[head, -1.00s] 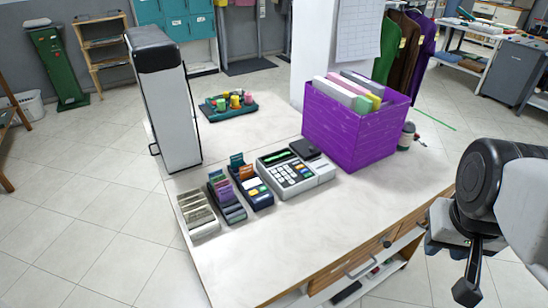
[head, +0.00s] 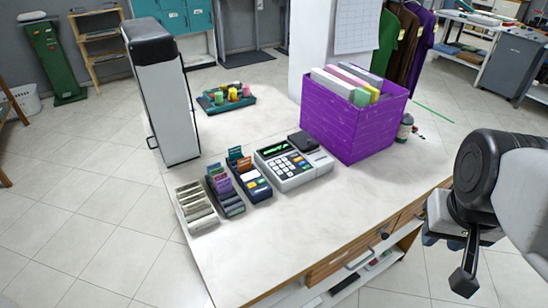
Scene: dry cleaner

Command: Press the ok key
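A grey-white keypad machine (head: 292,165) with a lit green display and several small keys stands in the middle of the counter (head: 300,225). Left of it is a smaller dark device (head: 250,185) with pale and coloured parts on top. The key labels are too small to read, so I cannot tell which key is ok. My gripper (head: 465,280) hangs at the right edge of the head view, beyond the counter's right side and well apart from the machine. A dark finger-like part points down; whether it is open or shut cannot be made out.
A purple box of folders (head: 345,138) stands right behind the machine. Sorting trays (head: 197,205) are to its left. A tall white and black unit (head: 165,105) and a teal tray of spools (head: 226,98) stand farther back. The counter's front is bare.

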